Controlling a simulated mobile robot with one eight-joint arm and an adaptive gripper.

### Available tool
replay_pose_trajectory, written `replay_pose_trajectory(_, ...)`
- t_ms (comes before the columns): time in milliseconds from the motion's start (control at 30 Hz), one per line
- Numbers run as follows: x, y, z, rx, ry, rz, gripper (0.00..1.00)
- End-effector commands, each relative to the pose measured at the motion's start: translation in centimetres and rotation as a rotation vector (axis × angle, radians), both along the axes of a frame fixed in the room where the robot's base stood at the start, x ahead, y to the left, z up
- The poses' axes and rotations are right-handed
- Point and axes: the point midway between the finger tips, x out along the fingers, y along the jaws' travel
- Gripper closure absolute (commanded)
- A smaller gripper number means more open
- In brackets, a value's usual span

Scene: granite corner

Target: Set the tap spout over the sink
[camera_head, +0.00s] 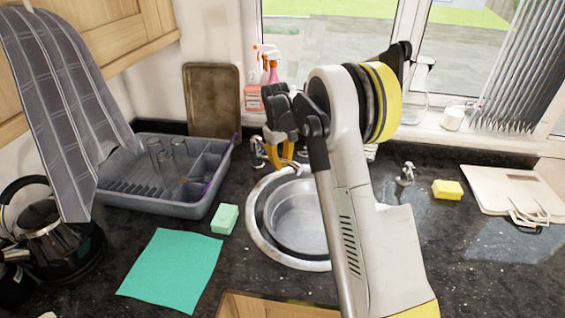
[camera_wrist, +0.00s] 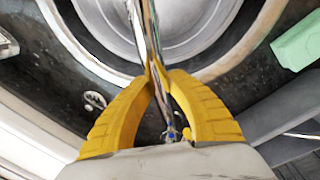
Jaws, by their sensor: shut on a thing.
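The round metal sink (camera_head: 258,238) is set in the dark worktop, and my arm hides its right part in the head view. In the wrist view, the chrome tap spout (camera_wrist: 146,28) runs up the picture across the sink (camera_wrist: 200,30). My gripper (camera_wrist: 152,76) has its yellow fingers shut on the spout, with their tips near the sink rim. In the head view my gripper (camera_head: 280,153) is at the sink's back edge, and the spout is mostly hidden there.
A grey dish rack (camera_head: 190,208) with glasses stands left of the sink. A green sponge (camera_head: 225,219) and a teal cloth (camera_head: 172,270) lie nearby. A small chrome fitting (camera_head: 406,173), yellow sponge (camera_head: 448,190) and pale board (camera_head: 510,192) are at right. Bottles stand behind.

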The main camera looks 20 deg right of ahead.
Motion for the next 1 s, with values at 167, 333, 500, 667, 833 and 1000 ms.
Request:
replay_pose_trajectory(167,0.1,0.0,0.0,0.000,-0.001,0.001,0.60)
replay_pose_trajectory(333,0.0,0.0,0.0,0.000,-0.001,0.001,0.57)
replay_pose_trajectory(500,0.0,0.0,0.2,0.000,-0.001,0.001,0.57)
replay_pose_trajectory(667,0.0,0.2,2.0,0.000,-0.001,0.002,0.57)
replay_pose_trajectory(833,-0.2,0.5,5.8,0.000,-0.001,0.002,0.57)
replay_pose_trajectory(1000,-0.3,0.8,9.3,0.000,-0.001,0.002,0.57)
